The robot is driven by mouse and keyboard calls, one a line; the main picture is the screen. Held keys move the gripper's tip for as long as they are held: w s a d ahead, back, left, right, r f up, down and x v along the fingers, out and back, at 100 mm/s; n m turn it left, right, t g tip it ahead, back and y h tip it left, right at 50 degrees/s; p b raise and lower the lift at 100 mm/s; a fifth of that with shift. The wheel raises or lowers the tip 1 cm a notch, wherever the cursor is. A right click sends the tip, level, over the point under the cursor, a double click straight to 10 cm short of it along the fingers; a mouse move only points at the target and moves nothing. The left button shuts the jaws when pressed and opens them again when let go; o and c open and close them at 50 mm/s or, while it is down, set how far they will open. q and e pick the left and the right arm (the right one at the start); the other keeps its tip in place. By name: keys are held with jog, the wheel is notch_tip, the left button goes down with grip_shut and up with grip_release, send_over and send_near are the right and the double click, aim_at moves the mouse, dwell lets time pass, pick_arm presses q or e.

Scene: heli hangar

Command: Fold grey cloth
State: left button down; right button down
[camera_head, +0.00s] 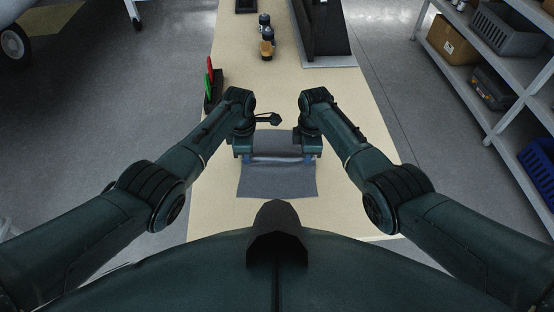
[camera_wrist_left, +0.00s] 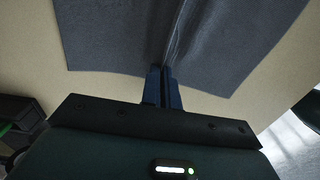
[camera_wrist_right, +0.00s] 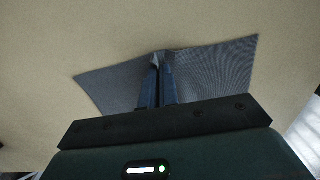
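The grey cloth (camera_head: 277,182) lies on the pale tabletop in front of me, with a raised crease across it between my two grippers. My left gripper (camera_head: 248,158) is at the cloth's left side. In the left wrist view its fingers (camera_wrist_left: 164,75) are close together on the cloth (camera_wrist_left: 115,40), and a fold runs away from them. My right gripper (camera_head: 308,159) is at the right side. In the right wrist view its fingers (camera_wrist_right: 158,66) are together on a pinched ridge of cloth (camera_wrist_right: 215,68). The fingertips are partly hidden by the cloth.
The table (camera_head: 215,215) has bare room around the cloth. A holder with red and green handled items (camera_head: 211,88) stands at its left edge. Small bottles (camera_head: 267,42) and a dark stand (camera_head: 325,35) are farther back. Shelves (camera_head: 485,80) with boxes stand at the right.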

dwell(0.4)
